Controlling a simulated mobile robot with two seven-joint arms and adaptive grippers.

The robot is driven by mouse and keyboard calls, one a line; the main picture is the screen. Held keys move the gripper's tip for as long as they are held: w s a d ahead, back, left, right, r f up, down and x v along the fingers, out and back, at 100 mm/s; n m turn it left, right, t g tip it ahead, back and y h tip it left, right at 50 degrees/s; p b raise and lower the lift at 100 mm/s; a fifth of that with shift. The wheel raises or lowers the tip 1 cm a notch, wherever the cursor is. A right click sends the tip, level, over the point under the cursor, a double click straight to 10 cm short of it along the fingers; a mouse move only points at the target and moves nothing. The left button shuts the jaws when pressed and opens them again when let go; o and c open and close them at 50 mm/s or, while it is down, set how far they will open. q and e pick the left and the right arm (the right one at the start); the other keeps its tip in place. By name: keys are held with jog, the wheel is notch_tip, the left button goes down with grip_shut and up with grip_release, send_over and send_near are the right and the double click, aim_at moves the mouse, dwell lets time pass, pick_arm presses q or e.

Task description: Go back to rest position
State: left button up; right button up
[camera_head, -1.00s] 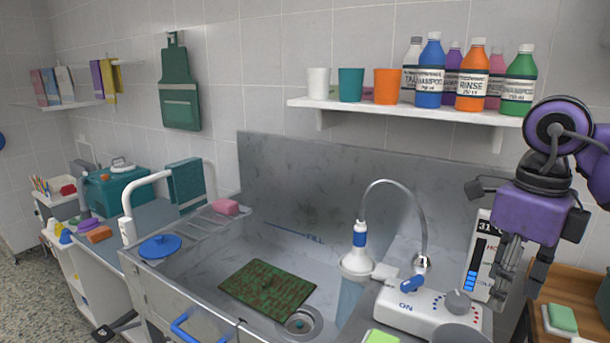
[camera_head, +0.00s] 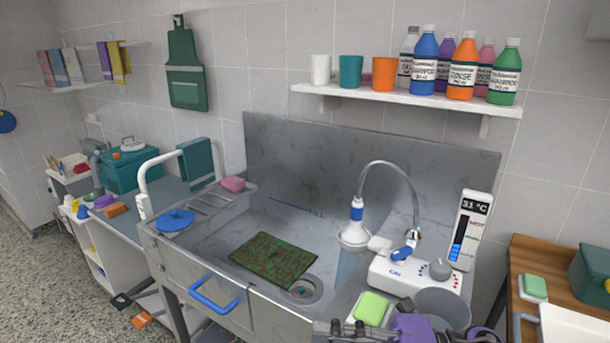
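Part of my purple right arm shows low at the bottom edge, with dark gripper parts (camera_head: 362,330) in front of the sink's front right corner. The frame edge cuts them off, so I cannot see whether the fingers are open or shut. My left gripper is not in view. The metal sink (camera_head: 335,205) holds a green and brown mat (camera_head: 273,260) beside the drain (camera_head: 304,288). The shower head (camera_head: 354,234) hangs from its curved hose at the white control unit (camera_head: 415,275).
A green sponge (camera_head: 372,307) lies near my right gripper, beside a grey bowl (camera_head: 443,305). A wooden table (camera_head: 545,255) stands at the right. The shelf (camera_head: 410,99) with cups and bottles is above the sink. Floor (camera_head: 60,290) is clear at lower left.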

jog(key=s+d+f+m+t+h+p, duration=0.1)
jog(key=d+f+m+t+h, duration=0.55)
jog(key=m, duration=0.55)
jog(key=s+d+f+m+t+h+p, duration=0.1)
jog(key=d+f+m+t+h+p, duration=0.1)
jog(key=d+f+m+t+h, duration=0.75)
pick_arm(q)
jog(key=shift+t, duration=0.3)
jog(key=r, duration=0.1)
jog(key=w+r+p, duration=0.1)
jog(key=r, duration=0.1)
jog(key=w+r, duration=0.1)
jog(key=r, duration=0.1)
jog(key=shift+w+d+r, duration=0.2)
pick_arm(e)
jog(key=s+f+m+g+h, duration=0.1)
jog(key=s+f+m+g, duration=0.3)
jog(key=s, duration=0.6)
jog(key=s+f+m+g+h, duration=0.1)
jog(key=s+f+m+g, duration=0.4)
jog(key=s+f+m, duration=0.3)
notch_tip(320, 180, down, 4)
jog(key=shift+s+a+r, duration=0.15)
jog(key=shift+s+r, duration=0.1)
jog(key=shift+s, duration=1)
